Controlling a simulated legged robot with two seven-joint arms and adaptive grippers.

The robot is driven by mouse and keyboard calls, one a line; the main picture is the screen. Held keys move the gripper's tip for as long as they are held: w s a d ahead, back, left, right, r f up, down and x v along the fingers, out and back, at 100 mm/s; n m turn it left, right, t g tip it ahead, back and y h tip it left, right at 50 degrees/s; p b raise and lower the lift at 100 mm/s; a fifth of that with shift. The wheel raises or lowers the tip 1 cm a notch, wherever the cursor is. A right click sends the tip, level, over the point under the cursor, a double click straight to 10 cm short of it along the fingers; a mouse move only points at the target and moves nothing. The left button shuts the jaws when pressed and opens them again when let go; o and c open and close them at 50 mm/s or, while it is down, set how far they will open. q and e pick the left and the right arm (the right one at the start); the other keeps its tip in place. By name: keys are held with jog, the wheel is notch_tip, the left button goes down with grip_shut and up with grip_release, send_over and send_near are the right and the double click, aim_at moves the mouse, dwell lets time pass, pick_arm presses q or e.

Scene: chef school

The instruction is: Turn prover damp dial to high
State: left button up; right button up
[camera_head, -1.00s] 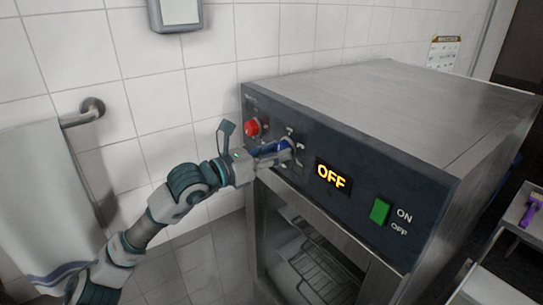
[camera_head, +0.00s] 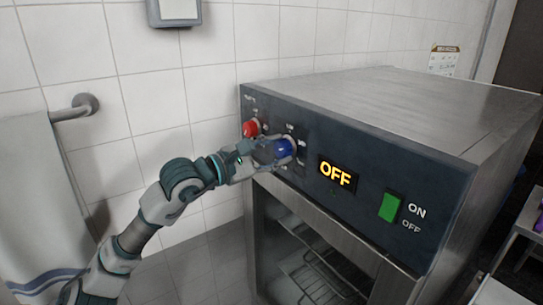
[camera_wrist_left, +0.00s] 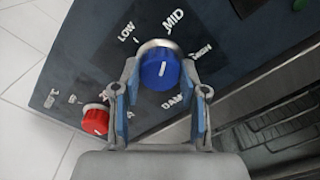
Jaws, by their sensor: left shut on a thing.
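The prover's blue damp dial (camera_head: 284,149) is on the dark front panel (camera_head: 345,205), right of a red dial (camera_head: 250,129). In the left wrist view the blue dial (camera_wrist_left: 160,70) has LOW, MID and HIGH marked around it, and its white line points roughly toward MID. A partly covered label starting "DAM" shows below it. My left gripper (camera_head: 268,152) is at the blue dial; in the left wrist view its fingers (camera_wrist_left: 161,72) sit on both sides of the dial, shut on it. My right gripper is in neither view.
The display (camera_head: 337,174) reads OFF, with a green switch (camera_head: 389,207) to its right. A glass door with racks is below the panel. A towel (camera_head: 35,210) hangs on the left wall.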

pick_arm(q)
jog(key=m, duration=0.6)
jog(key=shift+w+f+b, duration=0.1)
jog(key=shift+f+b, duration=0.1)
jog(key=shift+b, duration=0.1)
jog(key=m, duration=0.6)
jog(key=shift+r, duration=0.15)
jog(key=shift+m, duration=0.3)
jog(key=o, duration=1)
jog(key=shift+o, duration=0.7)
jog(key=shift+w+d, duration=0.35)
jog(key=shift+w, duration=0.1)
jog(key=shift+s+a, duration=0.15)
jog(key=shift+s, duration=0.2)
jog(key=v, duration=1.1)
jog(key=shift+a, duration=0.25)
jog(key=shift+w+d+f, duration=0.15)
jog(key=shift+f, duration=0.1)
